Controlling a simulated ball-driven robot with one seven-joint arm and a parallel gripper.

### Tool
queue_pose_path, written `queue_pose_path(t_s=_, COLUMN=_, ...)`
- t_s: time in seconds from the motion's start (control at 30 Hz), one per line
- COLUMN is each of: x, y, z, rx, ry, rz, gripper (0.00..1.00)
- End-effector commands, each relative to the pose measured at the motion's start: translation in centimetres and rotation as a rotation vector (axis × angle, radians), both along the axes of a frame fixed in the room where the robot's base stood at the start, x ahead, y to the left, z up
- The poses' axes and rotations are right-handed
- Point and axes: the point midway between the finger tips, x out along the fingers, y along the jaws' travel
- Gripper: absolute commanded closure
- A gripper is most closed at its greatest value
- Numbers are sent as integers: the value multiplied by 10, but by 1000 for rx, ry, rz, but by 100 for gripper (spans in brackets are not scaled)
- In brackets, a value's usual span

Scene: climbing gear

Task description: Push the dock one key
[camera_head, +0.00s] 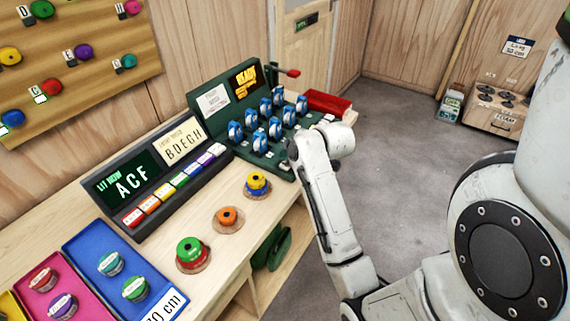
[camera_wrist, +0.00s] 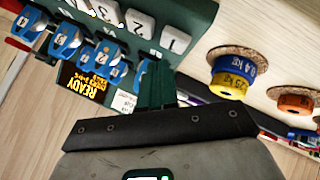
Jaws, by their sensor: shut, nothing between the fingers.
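The dock is a dark green stand holding several blue-and-white devices (camera_head: 259,140). A row of pale numbered keys runs along its front edge. In the wrist view the key marked 1 (camera_wrist: 175,40) is at the end of the row, beside the key marked 2 (camera_wrist: 140,23). My gripper (camera_wrist: 168,88) is shut and empty. Its narrow dark fingers point toward the dock, and the key 1 shows beyond them. I cannot tell whether they touch anything. In the head view my arm's wrist hides the gripper and part of the key row.
A screen on the dock reads READY (camera_head: 243,79). A red lever (camera_head: 287,72) and a red tray (camera_head: 327,103) are behind it. A lit panel shows A C F (camera_head: 129,184). Stacked coloured spools, including a blue-and-yellow one (camera_head: 257,184), stand on the bench near the dock.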

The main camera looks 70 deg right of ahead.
Motion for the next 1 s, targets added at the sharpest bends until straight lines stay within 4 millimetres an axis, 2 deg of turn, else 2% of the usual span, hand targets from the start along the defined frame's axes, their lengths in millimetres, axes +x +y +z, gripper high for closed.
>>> queue_pose_path(t_s=1.0, x=0, y=0, z=-9, rx=0, ry=0, rz=0, gripper=100)
